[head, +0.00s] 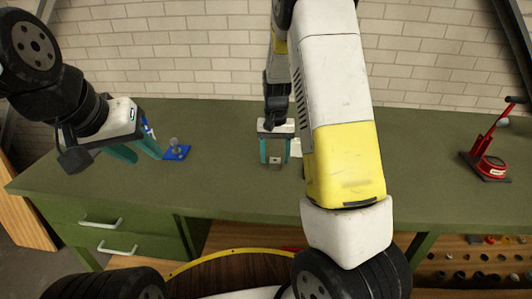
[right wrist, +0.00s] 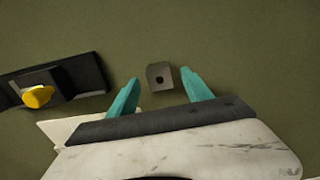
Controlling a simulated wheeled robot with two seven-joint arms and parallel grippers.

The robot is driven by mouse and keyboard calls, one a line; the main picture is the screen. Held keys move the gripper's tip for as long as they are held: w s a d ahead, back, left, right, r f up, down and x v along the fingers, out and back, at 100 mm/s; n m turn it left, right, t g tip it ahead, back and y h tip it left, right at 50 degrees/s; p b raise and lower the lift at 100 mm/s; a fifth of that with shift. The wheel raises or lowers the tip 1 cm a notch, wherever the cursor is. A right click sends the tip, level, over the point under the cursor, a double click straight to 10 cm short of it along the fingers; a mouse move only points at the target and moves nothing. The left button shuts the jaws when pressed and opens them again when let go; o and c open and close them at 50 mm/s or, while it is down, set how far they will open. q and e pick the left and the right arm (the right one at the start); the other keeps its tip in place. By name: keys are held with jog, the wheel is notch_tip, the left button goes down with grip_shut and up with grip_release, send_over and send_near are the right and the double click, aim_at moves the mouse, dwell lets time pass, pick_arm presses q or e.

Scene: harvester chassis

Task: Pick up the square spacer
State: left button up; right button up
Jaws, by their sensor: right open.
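The square spacer (right wrist: 160,76) is a small grey square plate with a dark round hole. It lies flat on the green bench top; in the head view it is a small light piece (head: 275,160). My right gripper (head: 275,163) is open above the bench, its teal fingers on either side of the spacer. In the right wrist view the fingertips (right wrist: 160,78) are apart, with the spacer between them and a gap on each side. My left gripper (head: 148,159) is open and empty over the left of the bench.
A blue plate with a grey knob (head: 177,151) is just right of my left gripper. A black block with a yellow knob (right wrist: 38,96) lies left of my right gripper in the wrist view. A red lever tool (head: 487,165) stands at the right.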

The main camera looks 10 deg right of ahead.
jog(key=shift+f, duration=0.6)
grip_shut()
jog(key=shift+r, duration=0.15)
